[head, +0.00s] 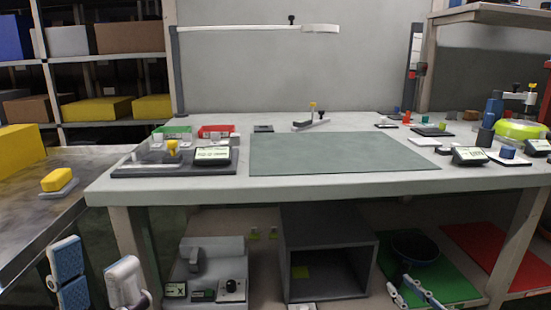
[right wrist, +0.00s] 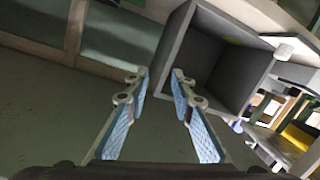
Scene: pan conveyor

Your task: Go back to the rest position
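My left gripper (head: 95,254) is at the lower left of the head view, its two fingers spread apart with nothing between them. It is in front of the workbench, near the table on the left. My right gripper (head: 399,284) is at the bottom right of the head view, in front of the lower shelf. In the right wrist view my right gripper (right wrist: 158,80) has its blue-padded fingers apart and nothing between them. A dark round pan (head: 415,248) rests on a green mat (head: 455,282) on the lower shelf, behind the right gripper.
The workbench (head: 300,189) carries a grey-green mat (head: 335,155) and devices along both sides. An open grey box (head: 328,246) stands below and also shows in the right wrist view (right wrist: 172,60). A red mat (head: 488,250) is at right. The left table holds a yellow block (head: 58,179).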

